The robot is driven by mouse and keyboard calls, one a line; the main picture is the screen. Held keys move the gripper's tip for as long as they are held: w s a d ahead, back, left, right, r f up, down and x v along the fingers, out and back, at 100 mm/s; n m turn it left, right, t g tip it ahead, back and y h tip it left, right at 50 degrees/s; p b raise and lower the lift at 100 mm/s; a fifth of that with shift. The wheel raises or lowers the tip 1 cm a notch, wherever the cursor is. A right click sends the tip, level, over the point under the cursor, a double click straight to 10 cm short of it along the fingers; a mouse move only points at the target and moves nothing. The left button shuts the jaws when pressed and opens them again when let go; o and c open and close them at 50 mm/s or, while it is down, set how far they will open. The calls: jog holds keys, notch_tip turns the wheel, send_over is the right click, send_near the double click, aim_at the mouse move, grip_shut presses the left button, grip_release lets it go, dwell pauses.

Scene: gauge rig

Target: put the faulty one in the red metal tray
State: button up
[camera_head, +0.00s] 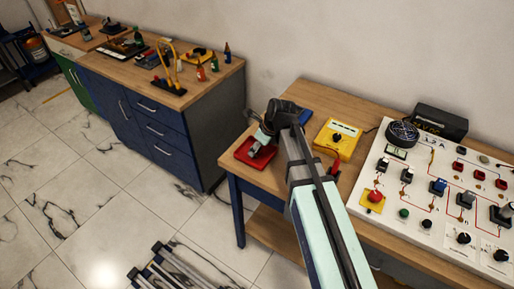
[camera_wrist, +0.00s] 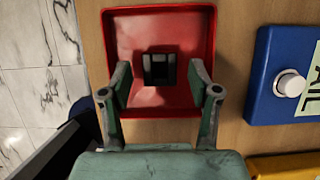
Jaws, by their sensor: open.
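The red metal tray (camera_head: 243,157) sits at the left end of the wooden table. In the wrist view the red tray (camera_wrist: 180,25) fills the upper middle. A small dark block with grey parts (camera_wrist: 160,69) lies on the tray floor. My gripper (camera_wrist: 160,82) is open over the tray, with one finger on each side of the block and a visible gap to both. My gripper (camera_head: 261,143) hides part of the tray in the head view. A white test panel (camera_head: 385,213) carries several dark, blue and red components.
A yellow meter (camera_head: 337,138) and a blue box with a white knob (camera_wrist: 262,85) stand right of the tray. A dark box (camera_head: 440,122) is behind the panel. A blue cabinet bench (camera_head: 150,110) with tools stands at the back left.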

jog(key=b+v, duration=0.1)
jog(key=v, duration=1)
jog(key=shift+b, duration=0.35)
jog(key=shift+r, duration=0.15)
